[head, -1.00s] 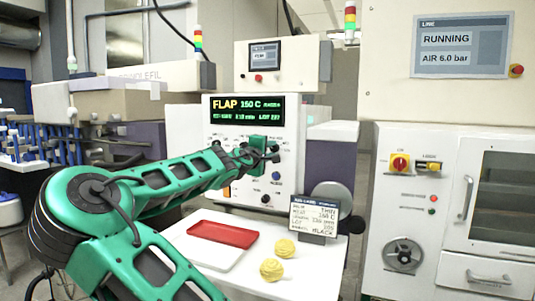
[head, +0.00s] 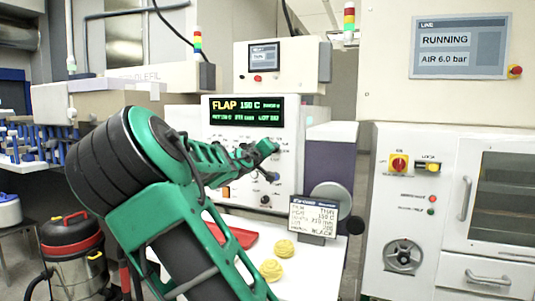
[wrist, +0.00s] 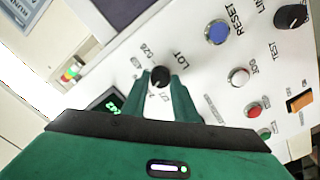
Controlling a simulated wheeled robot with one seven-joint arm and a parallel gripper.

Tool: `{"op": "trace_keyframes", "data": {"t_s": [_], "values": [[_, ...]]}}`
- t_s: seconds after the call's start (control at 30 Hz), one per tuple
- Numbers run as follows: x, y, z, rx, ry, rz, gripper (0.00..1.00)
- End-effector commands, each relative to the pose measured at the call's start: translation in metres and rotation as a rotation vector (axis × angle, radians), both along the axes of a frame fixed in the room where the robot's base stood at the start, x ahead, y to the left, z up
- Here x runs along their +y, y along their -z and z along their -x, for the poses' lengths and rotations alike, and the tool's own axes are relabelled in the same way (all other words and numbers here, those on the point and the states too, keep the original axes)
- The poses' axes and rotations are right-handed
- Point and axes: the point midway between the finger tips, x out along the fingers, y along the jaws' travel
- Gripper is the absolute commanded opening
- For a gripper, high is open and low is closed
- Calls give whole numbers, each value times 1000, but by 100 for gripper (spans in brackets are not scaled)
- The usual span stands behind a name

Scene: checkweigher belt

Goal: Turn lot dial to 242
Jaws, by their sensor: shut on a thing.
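The lot dial (wrist: 160,76) is a small black knob beside the printed word LOT on the white panel in the wrist view. My gripper (wrist: 162,80) has its two green fingers closed around it, one on each side. In the head view my gripper (head: 268,149) is against the panel below the display and hides the dial. The display (head: 247,110) reads FLAP 150 C in its top line. Its lower line ends in a LOT number that looks like 232, but the digits are small and blurred.
A blue RESET button (wrist: 216,32), a red button (wrist: 254,110) and another black knob (wrist: 291,16) are near the dial.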

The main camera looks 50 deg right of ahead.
Motion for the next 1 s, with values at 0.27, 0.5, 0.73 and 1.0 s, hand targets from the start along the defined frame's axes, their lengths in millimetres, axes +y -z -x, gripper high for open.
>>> {"op": "trace_keyframes", "data": {"t_s": [0.27, 0.5, 0.73, 1.0], "values": [[2, 9, -2, -14, -4, -25, 4], [2, 9, -2, -13, -4, -25, 4], [2, 6, -2, -16, -4, -21, 45], [3, 3, -1, -19, -3, -16, 45]]}}
